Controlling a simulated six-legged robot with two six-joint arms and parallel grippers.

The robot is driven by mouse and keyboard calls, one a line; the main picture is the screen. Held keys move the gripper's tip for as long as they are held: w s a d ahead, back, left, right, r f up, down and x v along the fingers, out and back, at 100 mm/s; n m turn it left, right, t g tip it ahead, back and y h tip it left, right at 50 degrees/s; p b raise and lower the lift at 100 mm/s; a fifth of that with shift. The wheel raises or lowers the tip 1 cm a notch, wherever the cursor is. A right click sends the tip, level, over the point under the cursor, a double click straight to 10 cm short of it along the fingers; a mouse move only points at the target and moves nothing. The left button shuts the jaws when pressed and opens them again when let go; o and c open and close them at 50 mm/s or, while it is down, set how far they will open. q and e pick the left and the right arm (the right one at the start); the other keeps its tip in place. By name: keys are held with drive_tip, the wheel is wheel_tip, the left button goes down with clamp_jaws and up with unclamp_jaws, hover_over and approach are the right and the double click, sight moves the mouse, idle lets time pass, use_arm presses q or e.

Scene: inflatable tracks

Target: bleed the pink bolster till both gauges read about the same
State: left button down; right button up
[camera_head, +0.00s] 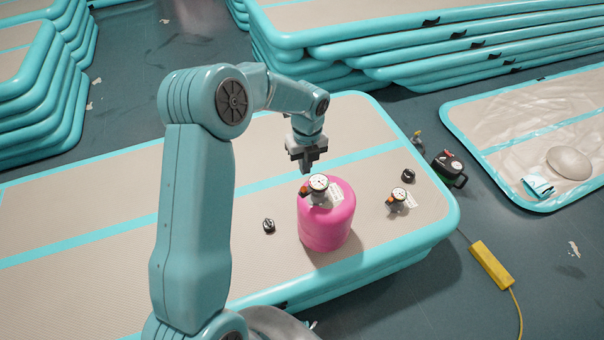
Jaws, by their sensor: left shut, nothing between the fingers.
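The pink bolster (325,232) stands upright on the beige top of an inflatable track (210,200). A round white-faced gauge (318,184) with an orange-red part sits on top of it, beside a pale label (336,194). A second, similar gauge (398,194) sits on the track to the right of the bolster, by another pale label. The needles are too small to read. My left gripper (306,168) is shut and empty, pointing down just above the gauge on the bolster, apparently not touching it. My right gripper is not in view.
Small black caps lie left (268,226) and right (408,176) of the bolster. A black and green pump-like device (449,168) stands beyond the track's right edge. A yellow block (491,264) with a cord lies on the floor. Stacked tracks (430,45) fill the back.

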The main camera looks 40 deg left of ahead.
use_arm(q)
wheel_tip(320, 180, up, 4)
drive_tip(key=shift+w+r, duration=0.15)
drive_tip(key=shift+r, duration=0.1)
drive_tip(key=shift+a, duration=0.1)
idle(1.1)
